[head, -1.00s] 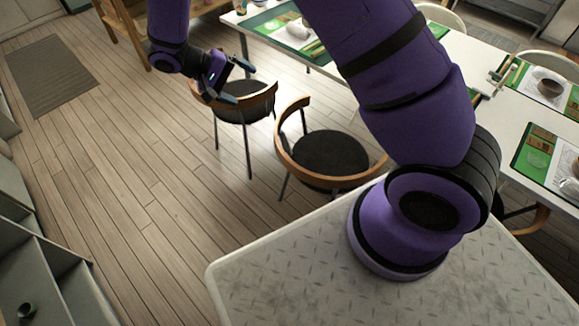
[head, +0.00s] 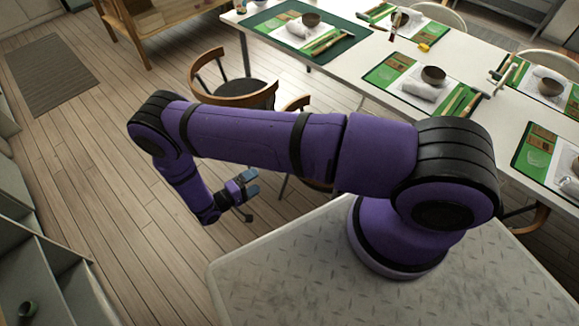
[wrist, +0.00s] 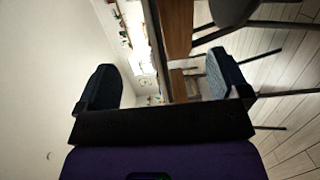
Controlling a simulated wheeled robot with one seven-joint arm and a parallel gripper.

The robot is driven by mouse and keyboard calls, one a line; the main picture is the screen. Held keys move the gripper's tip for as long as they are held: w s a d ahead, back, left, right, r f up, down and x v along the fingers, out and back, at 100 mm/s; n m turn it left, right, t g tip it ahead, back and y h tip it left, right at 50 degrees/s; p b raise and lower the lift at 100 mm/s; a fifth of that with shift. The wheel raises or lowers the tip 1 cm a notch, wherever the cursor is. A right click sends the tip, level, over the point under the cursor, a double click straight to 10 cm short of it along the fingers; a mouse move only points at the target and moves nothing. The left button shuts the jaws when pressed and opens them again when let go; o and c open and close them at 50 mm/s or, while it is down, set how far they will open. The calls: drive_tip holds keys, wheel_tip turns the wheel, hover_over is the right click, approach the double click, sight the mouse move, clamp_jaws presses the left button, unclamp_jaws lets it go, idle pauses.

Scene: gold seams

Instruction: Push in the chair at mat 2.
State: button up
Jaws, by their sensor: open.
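Two chairs with black seats and curved wooden backs stand along the near side of the long table. The farther chair (head: 234,92) shows clear of my arm, apart from the table. The nearer chair (head: 297,104) is mostly hidden behind my arm; only part of its wooden back and a leg show. My gripper (head: 246,190) is open and empty, low in front of the nearer chair. In the wrist view, my gripper's two fingers (wrist: 165,82) are spread, with a dark seat and legs of a chair (wrist: 250,12) to the right. No mat number is readable.
The white table (head: 352,66) holds a dark green mat (head: 340,49), green place settings, bowls and rolled napkins. Wooden floor (head: 90,170) is open to the left. A grey shelf (head: 40,265) stands at the lower left and a rug (head: 50,75) lies at the far left.

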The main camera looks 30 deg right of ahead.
drive_tip(key=shift+n+t, duration=0.3)
drive_tip(key=shift+t, duration=0.4)
drive_tip(key=f+x, duration=0.1)
drive_tip(key=x, duration=0.4)
drive_tip(key=s+f+x, duration=0.1)
drive_tip(key=x, duration=0.5)
drive_tip(key=s+f+x, duration=0.1)
drive_tip(key=x, duration=0.4)
drive_tip(key=shift+d, duration=0.55)
clamp_jaws()
